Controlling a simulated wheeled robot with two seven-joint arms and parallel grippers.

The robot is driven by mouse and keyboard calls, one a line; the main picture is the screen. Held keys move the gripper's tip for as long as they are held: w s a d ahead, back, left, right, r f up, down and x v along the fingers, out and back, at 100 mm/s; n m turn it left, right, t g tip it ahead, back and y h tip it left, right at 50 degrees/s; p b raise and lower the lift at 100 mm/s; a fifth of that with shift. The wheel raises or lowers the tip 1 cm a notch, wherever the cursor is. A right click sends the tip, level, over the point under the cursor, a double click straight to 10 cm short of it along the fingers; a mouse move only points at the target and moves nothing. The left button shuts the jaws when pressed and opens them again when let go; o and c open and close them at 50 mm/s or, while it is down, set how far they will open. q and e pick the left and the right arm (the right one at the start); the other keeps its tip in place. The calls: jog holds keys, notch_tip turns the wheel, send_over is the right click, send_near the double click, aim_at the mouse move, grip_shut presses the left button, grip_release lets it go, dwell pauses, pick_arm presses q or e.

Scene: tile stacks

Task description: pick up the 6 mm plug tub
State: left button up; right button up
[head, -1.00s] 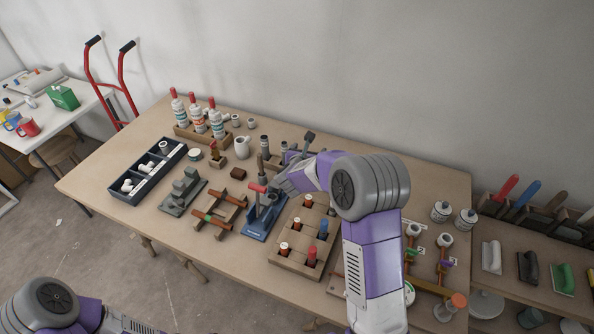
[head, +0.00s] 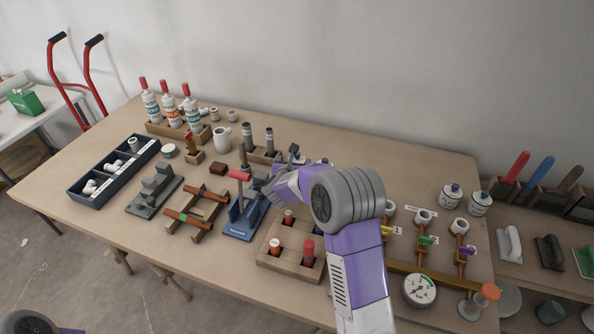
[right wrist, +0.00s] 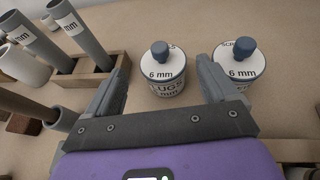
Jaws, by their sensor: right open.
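The 6 mm plug tub (right wrist: 167,78) shows in the right wrist view as a small white round tub. Its lid reads 6 mm, has a dark blue knob, and part of "PLUGS" is readable on its side. My right gripper (right wrist: 164,66) is open, with one finger to each side of the tub and nothing held. A similar white tub (right wrist: 241,62), marked 6 mm with part of another word, stands just right of the right finger, which partly covers it. My left gripper is out of view.
A wooden holder (right wrist: 112,80) with grey tubes stands close left of the left finger. A pressure gauge (head: 419,290) is at front right.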

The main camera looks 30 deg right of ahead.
aim_at(297, 159)
jog(key=x, duration=0.5)
jog(key=shift+d+b, duration=0.2)
jog(key=shift+b, duration=0.1)
jog(key=c, duration=1)
jog(key=shift+c, duration=0.2)
